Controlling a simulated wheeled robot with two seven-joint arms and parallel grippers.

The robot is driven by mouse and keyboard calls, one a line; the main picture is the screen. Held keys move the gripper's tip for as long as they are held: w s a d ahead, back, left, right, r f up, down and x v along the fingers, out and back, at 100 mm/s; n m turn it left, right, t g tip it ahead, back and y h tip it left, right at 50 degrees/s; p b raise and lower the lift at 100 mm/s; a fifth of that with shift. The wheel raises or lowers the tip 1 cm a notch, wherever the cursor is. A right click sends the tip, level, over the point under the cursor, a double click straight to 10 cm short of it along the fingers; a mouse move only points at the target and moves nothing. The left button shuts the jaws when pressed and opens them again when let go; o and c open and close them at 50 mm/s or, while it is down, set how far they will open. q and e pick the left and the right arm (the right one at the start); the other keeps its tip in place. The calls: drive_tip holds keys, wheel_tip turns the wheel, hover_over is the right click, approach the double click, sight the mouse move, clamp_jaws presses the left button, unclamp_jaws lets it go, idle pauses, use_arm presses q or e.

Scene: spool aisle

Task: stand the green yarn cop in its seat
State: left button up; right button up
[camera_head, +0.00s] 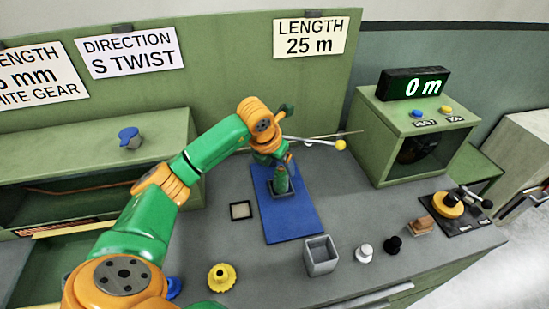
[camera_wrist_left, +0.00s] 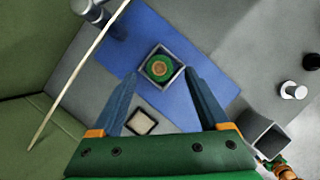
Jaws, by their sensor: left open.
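The green yarn cop (camera_head: 282,183) stands upright inside a grey square seat (camera_head: 271,192) on a blue mat (camera_head: 288,223). In the left wrist view the cop (camera_wrist_left: 160,68) appears end-on, round with a brownish centre, within the seat's square rim (camera_wrist_left: 149,84). My left gripper (camera_head: 276,160) is just above the cop in the head view, partly hiding its top. In the left wrist view the open fingers (camera_wrist_left: 163,75) reach toward both sides of the seat, with nothing between them but the view of the cop. I cannot tell whether they touch it. My right gripper is not in view.
A grey open box (camera_head: 320,255), a yellow gear (camera_head: 221,277) and white (camera_head: 363,252) and black (camera_head: 393,245) knobs stand near the front. A green metering cabinet (camera_head: 380,140) stands right. A thin rod (camera_wrist_left: 78,75) crosses behind.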

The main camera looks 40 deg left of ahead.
use_arm(q)
drive_tip(key=b+v, duration=0.1)
drive_tip(key=v, duration=0.7)
drive_tip(key=shift+r, duration=0.2)
drive_tip(key=shift+s, duration=0.15)
